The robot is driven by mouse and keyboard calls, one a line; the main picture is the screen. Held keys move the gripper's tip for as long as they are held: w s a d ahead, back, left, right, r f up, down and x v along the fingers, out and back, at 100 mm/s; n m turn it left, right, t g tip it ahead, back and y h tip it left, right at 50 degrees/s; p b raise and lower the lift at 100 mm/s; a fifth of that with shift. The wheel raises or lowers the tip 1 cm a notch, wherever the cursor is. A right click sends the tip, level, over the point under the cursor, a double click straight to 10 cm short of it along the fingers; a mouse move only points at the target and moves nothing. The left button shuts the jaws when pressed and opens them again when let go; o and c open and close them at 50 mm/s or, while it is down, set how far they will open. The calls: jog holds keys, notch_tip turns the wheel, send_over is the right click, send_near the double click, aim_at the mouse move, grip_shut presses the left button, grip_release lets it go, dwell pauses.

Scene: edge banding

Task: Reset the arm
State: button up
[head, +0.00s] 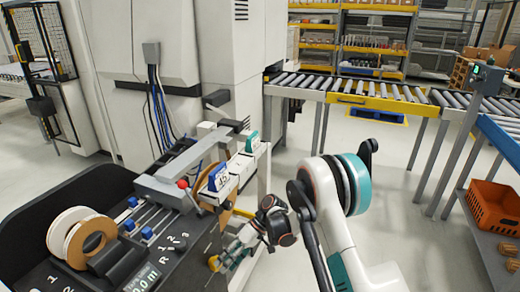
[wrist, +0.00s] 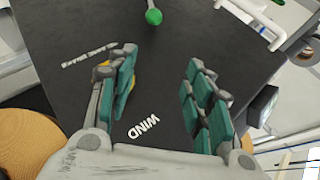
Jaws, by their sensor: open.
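My arm (head: 335,215) reaches in from the lower right of the head view. My gripper (head: 232,252) is beside the right side of the dark machine panel, close to a yellow knob (head: 214,263). In the wrist view my gripper (wrist: 160,62) has its two green-padded fingers spread apart, with nothing between them. Behind them is the dark panel (wrist: 150,65) with the word "WIND" on it. A yellow part (wrist: 103,72) shows partly behind the left finger; whether the finger touches it I cannot tell.
The dark machine console (head: 170,250) carries tape rolls (head: 88,238), blue sliders and a red ball knob (head: 183,184). A green-tipped lever (wrist: 154,16) is beyond the fingers. A roller conveyor (head: 350,97) stands behind, an orange crate (head: 495,210) at right. Floor between is clear.

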jog(key=s+d+r+m+t+h, duration=0.15)
jog(key=d+r, duration=0.25)
jog(key=r, duration=0.4)
jog(key=s+d+r+m+t, duration=0.1)
jog(key=d+r+m+t, duration=0.15)
jog(key=d+r, duration=0.4)
jog(key=s+d+r+m+t+h, duration=0.1)
jog(key=d+r+m+t, duration=0.15)
jog(key=r, duration=0.75)
jog(key=s+d+r+m+t+h, duration=0.2)
jog(key=s+d+r+t, duration=0.1)
jog(key=s+d, duration=0.6)
jog(key=s+d+r+m+t+h, duration=0.2)
jog(key=s+d+r+t+h, duration=0.1)
jog(key=s+d, duration=0.6)
jog(key=shift+s+r+h, duration=0.35)
jog(key=shift+s+r, duration=0.1)
jog(key=shift+s, duration=0.6)
